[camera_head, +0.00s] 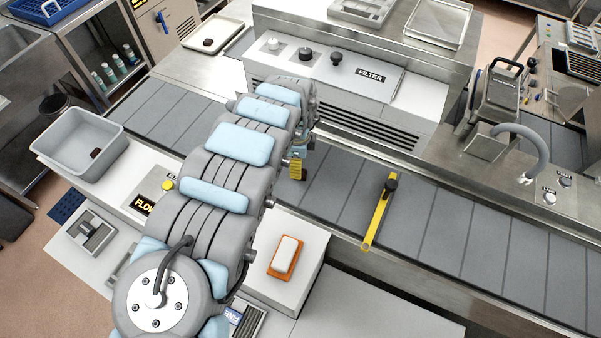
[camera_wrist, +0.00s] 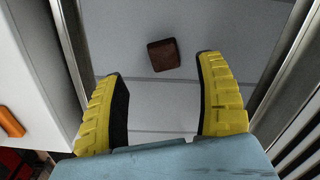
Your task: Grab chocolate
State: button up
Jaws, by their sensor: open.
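A dark brown square chocolate (camera_wrist: 163,54) lies on the grey belt in the wrist view, slightly turned, ahead of the fingertips and between their lines. My gripper (camera_wrist: 161,72) is open, its two yellow ribbed fingers with dark inner pads spread apart, with nothing between them. In the head view my gripper (camera_head: 296,167) shows only in part, low over the belt beside my arm. My arm hides much of the belt there, and I cannot clearly make out the chocolate on it.
A yellow bar (camera_head: 378,211) with a dark knob crosses the conveyor belt (camera_head: 450,225) to the right. A grey bin (camera_head: 70,148) and a pale tray (camera_head: 226,31) each hold a dark piece. The filter housing (camera_head: 345,85) stands behind the belt. A white-and-orange block (camera_head: 286,255) lies in front.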

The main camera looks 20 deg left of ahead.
jog(key=shift+w+f+p, duration=0.2)
jog(key=shift+f+p, duration=0.2)
jog(key=shift+f, duration=2.6)
jog(key=c, duration=1)
jog(key=shift+c, duration=0.2)
